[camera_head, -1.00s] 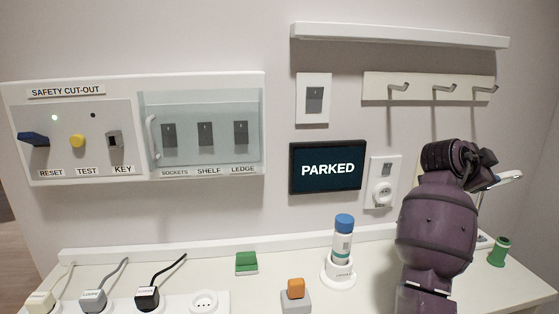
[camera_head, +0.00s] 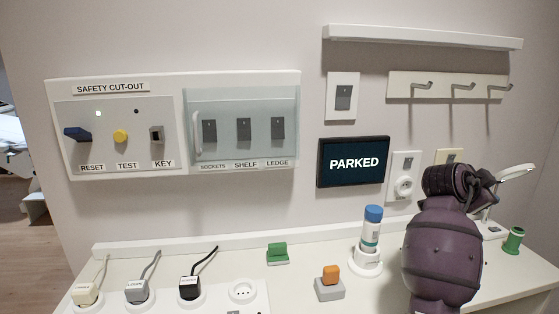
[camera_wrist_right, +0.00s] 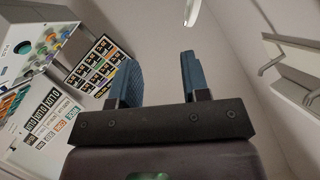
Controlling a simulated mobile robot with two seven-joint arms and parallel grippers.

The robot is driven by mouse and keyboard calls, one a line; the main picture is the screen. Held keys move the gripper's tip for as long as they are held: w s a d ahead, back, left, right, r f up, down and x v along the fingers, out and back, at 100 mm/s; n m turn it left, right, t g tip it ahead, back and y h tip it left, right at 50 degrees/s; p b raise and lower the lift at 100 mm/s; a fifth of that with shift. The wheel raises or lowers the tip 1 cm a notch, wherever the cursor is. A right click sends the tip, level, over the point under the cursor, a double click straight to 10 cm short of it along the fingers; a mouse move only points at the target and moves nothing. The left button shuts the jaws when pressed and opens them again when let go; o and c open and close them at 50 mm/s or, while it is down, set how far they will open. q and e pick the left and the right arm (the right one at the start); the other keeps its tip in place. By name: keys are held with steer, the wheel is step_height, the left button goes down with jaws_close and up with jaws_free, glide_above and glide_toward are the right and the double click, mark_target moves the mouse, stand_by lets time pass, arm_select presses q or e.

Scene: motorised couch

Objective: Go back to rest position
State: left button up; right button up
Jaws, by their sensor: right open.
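My right arm, purple, stands at the right of the head view, in front of the counter (camera_head: 385,290). My right gripper (camera_wrist_right: 158,62) shows in the right wrist view with its two blue fingers apart and nothing between them. In the head view its fingers cannot be made out behind the arm. My left gripper is not in view. The wall screen (camera_head: 353,162) reads PARKED.
The safety cut-out panel (camera_head: 185,82) is on the wall. On the counter are several plugs, a green block (camera_head: 277,253), an orange-topped block (camera_head: 330,278), a blue-capped bottle (camera_head: 371,228) and a green spool (camera_head: 514,240). Hooks (camera_head: 463,86) hang above my right arm.

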steer(key=s+a+f+n+t+y, duration=0.1)
steer(key=s+a+f+n+y, duration=0.25)
steer(key=s+f+n, duration=0.6)
steer(key=s+a+f+n+y, duration=0.2)
steer(key=s+a+f, duration=0.35)
steer(key=f, duration=0.85)
steer(key=s+a+f+n+g+y, duration=0.1)
steer(key=s+a+f+n+y, duration=0.2)
steer(key=s, duration=0.5)
steer(key=s+a+f+n+g+y, duration=0.1)
steer(key=s+a+f+n, duration=0.2)
steer(key=s+a, duration=0.35)
steer(key=s+a+f+n+g+y, duration=0.1)
steer(key=s+a+f+n+y, duration=0.15)
steer(key=s, duration=0.75)
steer(key=w+f+n+t+y, duration=0.1)
steer(key=w+f+t, duration=0.6)
steer(key=f+t, duration=0.1)
steer(key=shift+w+f, duration=0.35)
steer(key=shift+f, duration=0.45)
